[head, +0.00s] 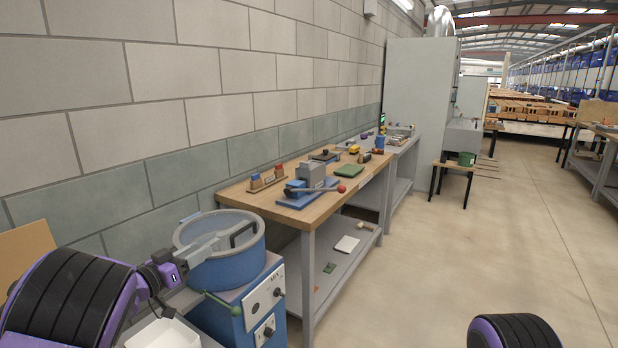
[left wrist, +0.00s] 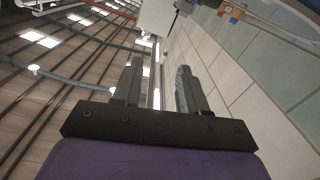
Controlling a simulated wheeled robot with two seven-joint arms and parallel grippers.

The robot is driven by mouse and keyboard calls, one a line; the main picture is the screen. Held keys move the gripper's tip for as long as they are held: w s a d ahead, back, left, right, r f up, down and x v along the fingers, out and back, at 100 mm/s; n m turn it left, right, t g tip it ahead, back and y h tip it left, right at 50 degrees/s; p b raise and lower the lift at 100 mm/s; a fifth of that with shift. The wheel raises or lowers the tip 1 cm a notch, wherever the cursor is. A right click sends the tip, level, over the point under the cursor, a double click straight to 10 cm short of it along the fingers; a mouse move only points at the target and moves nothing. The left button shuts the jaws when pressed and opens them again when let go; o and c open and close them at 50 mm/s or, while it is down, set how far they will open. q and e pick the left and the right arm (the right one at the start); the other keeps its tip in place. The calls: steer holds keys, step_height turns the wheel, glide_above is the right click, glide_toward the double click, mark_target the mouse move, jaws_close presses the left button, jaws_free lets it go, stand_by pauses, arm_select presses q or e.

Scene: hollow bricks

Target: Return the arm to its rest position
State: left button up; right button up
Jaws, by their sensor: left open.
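My left arm (head: 75,300), purple and black, comes in from the lower left in the head view. Its gripper (head: 190,258) is near the rim of the blue round tub, in front of it from this view; I cannot tell if it touches. In the left wrist view the two grey fingers (left wrist: 158,90) stand apart with nothing between them. Behind them are the wall and the ceiling. Part of my right arm (head: 515,332) shows at the bottom right of the head view; its gripper is out of view.
The blue tub (head: 225,272) stands on a blue machine with a grey control panel (head: 265,305). A wooden workbench (head: 262,208) beyond it holds a blue and grey tool (head: 310,187) with a red-knobbed lever. A white container (head: 165,335) is below my left gripper. The floor (head: 450,260) at right is clear.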

arm_select(q)
steer(key=s+a+f+n+g+y+b, duration=0.1)
steer(key=s+a+f+n+y+b, duration=0.3)
steer(key=f, duration=0.6)
steer(key=s+d+f+n+g+y+p, duration=0.1)
steer(key=s+f+y, duration=0.1)
steer(key=s+f, duration=0.65)
steer(key=s+a+f+n+y+b, duration=0.2)
steer(key=f+n+y, duration=0.1)
steer(key=f, duration=0.9)
steer(key=s+d+f+n+g+y+b, duration=0.1)
steer(key=s+f+g, duration=0.2)
steer(key=s, duration=0.7)
steer(key=s+d+f+n+g+y+b, duration=0.1)
steer(key=s+f+g, duration=0.2)
steer(key=s+f, duration=0.4)
steer(key=s+d+f+g+y+b, duration=0.1)
steer(key=s+f+g, duration=0.3)
steer(key=s, duration=1.1)
steer(key=shift+f+n+y+b, duration=0.35)
steer(key=shift+f+b, duration=0.2)
steer(key=shift+f, duration=0.2)
